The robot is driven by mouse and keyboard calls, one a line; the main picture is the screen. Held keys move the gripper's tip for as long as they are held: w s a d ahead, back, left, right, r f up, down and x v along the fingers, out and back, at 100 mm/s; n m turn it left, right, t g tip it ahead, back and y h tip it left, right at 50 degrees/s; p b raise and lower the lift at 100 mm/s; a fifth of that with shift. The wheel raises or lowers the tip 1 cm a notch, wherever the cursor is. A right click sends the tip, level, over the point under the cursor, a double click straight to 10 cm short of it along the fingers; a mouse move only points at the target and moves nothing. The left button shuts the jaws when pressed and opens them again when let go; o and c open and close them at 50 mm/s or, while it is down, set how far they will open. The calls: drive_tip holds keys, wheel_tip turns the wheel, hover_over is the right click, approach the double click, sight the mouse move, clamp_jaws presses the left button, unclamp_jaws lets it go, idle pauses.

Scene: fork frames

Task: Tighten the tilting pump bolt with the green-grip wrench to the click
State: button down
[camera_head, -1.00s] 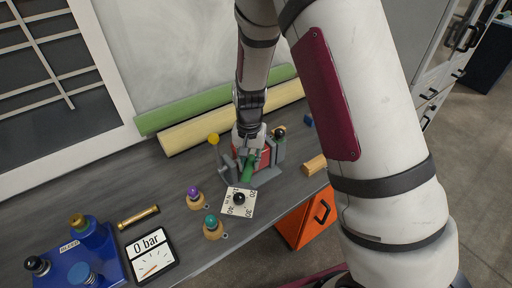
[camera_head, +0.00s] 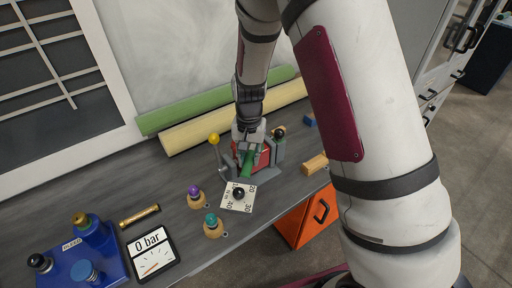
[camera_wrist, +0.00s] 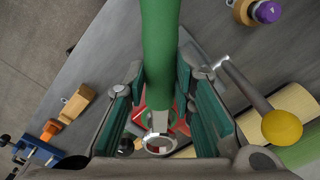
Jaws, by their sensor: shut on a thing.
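My gripper (camera_head: 248,138) is shut on the wrench and also shows in the wrist view (camera_wrist: 158,95). A white scale card (camera_head: 230,204) with a black knob (camera_head: 238,193) sits at the handle's near end. I cannot tell whether it is joined to the wrench. The bolt cannot be made out.
A yellow-ball lever (camera_head: 214,139) stands just left of the fixture. Purple (camera_head: 194,190) and teal (camera_head: 211,219) knobs, a gauge reading 0 bar (camera_head: 150,252) and a blue bleed block (camera_head: 85,250) are further left. A wooden block (camera_head: 314,165) lies right.

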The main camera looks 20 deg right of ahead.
drive_tip(key=shift+r, duration=0.85)
drive_tip(key=shift+r+p, duration=0.8)
drive_tip(key=shift+r, duration=1.15)
drive_tip(key=shift+s+a+r+p, duration=0.4)
drive_tip(key=shift+s+r+p, duration=0.15)
drive_tip(key=shift+s, duration=0.2)
drive_tip(key=shift+s+a+r+p, duration=0.35)
drive_tip(key=shift+s+r+p, duration=0.15)
drive_tip(key=shift+s, duration=0.3)
drive_tip(key=shift+s+a+r+p, duration=0.45)
drive_tip(key=shift+s+p, duration=0.15)
drive_tip(key=shift+s, duration=0.15)
drive_tip(key=shift+w+d, duration=0.1)
drive_tip(key=shift+w, duration=0.05)
